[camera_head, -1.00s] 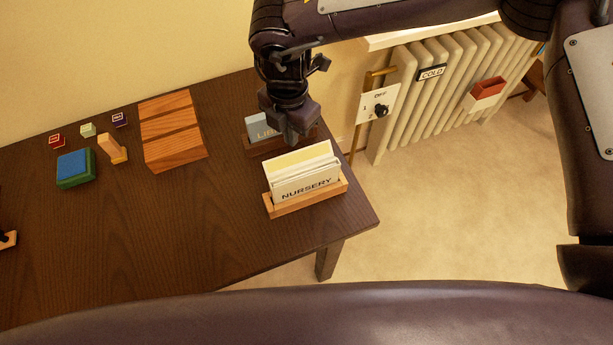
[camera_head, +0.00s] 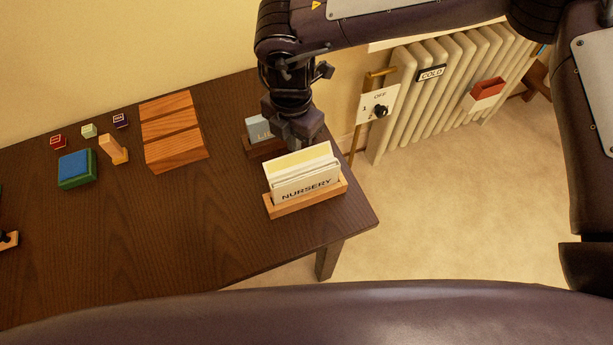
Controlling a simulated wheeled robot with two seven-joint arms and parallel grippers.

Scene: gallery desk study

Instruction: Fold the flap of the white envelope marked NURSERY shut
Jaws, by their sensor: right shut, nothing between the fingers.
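The white envelope marked NURSERY (camera_head: 304,190) stands in a light wooden holder (camera_head: 310,204) near the right end of the dark desk. A pale yellow panel, apparently its flap (camera_head: 296,162), rises above the white front, so the flap looks open. My right gripper (camera_head: 302,143) points down at the flap's upper back edge, shut and empty. I cannot tell whether it touches the flap. It partly hides a grey-blue envelope (camera_head: 256,129) with partly visible lettering in a dark holder behind. My left gripper is not in view.
Three wooden blocks (camera_head: 175,148), a blue-topped green box (camera_head: 77,168), an upright wooden piece (camera_head: 113,149) and small coloured cubes (camera_head: 89,131) stand to the left. A radiator (camera_head: 440,80) and a switch plate (camera_head: 378,103) lie beyond the desk. The desk's front middle is clear.

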